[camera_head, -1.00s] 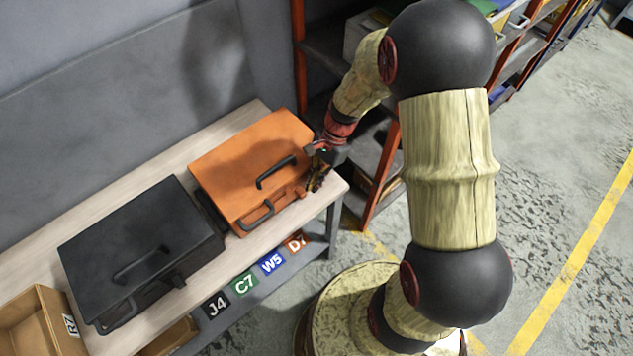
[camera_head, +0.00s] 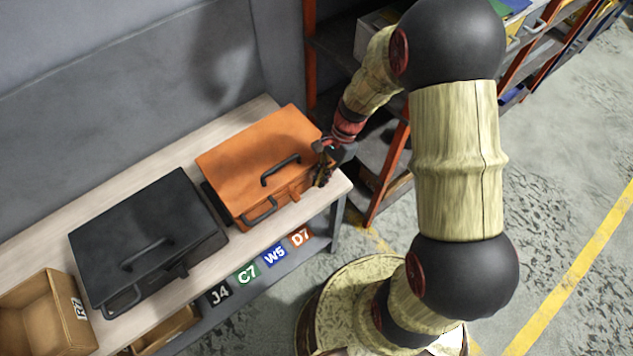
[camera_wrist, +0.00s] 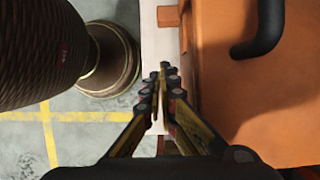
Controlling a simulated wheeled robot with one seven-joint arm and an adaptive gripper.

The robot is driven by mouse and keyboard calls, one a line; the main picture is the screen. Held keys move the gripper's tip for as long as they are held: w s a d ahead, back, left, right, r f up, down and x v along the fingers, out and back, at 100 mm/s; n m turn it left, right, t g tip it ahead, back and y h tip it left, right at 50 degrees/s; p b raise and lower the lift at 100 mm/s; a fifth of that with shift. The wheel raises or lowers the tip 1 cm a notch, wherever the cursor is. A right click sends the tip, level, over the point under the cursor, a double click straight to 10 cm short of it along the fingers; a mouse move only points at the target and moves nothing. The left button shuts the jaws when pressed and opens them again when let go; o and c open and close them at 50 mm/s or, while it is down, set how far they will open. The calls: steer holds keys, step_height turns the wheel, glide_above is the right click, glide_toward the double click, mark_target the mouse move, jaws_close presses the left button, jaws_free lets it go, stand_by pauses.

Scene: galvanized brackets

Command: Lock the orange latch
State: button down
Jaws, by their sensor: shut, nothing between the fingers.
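The orange case (camera_head: 240,168) lies closed on the bench, with a black handle (camera_head: 281,171) on its lid. Its lid fills the right side of the wrist view (camera_wrist: 235,90). A small orange latch piece (camera_head: 295,189) shows at the front edge, left of my gripper. In the wrist view an orange piece (camera_wrist: 168,16) juts from the case's front edge, beyond my fingertips. My gripper (camera_head: 320,180) is at the case's front right corner. In the wrist view its fingers (camera_wrist: 164,70) are shut and empty beside the front edge. Contact with the latch cannot be told.
A black case (camera_head: 145,235) lies left on the wooden bench (camera_head: 335,190). A cardboard bin (camera_head: 45,315) stands at the bench's near left end. A shelf rack (camera_head: 388,170) with orange posts stands just behind my gripper. Open floor (camera_head: 560,200) lies to the right.

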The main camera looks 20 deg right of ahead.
steer(key=p+v, duration=0.1)
steer(key=v, duration=0.8)
steer(key=shift+a+r+p, duration=0.2)
steer(key=shift+a+p, duration=0.05)
steer(key=shift+p, duration=0.15)
steer(key=s+r+n+t+h, duration=0.1)
steer(key=s+r+n, duration=0.3)
steer(key=r, duration=0.4)
steer(key=s+a+r+n+t+h, duration=0.1)
steer(key=s+r+n+t, duration=0.2)
steer(key=s+r+n, duration=0.2)
steer(key=s+a+r+n+t+h, duration=0.1)
steer(key=s+r+n, duration=0.4)
steer(key=r, duration=0.7)
steer(key=shift+s+t+h, duration=0.6)
steer(key=shift+s+t, duration=0.25)
steer(key=shift+t, duration=0.25)
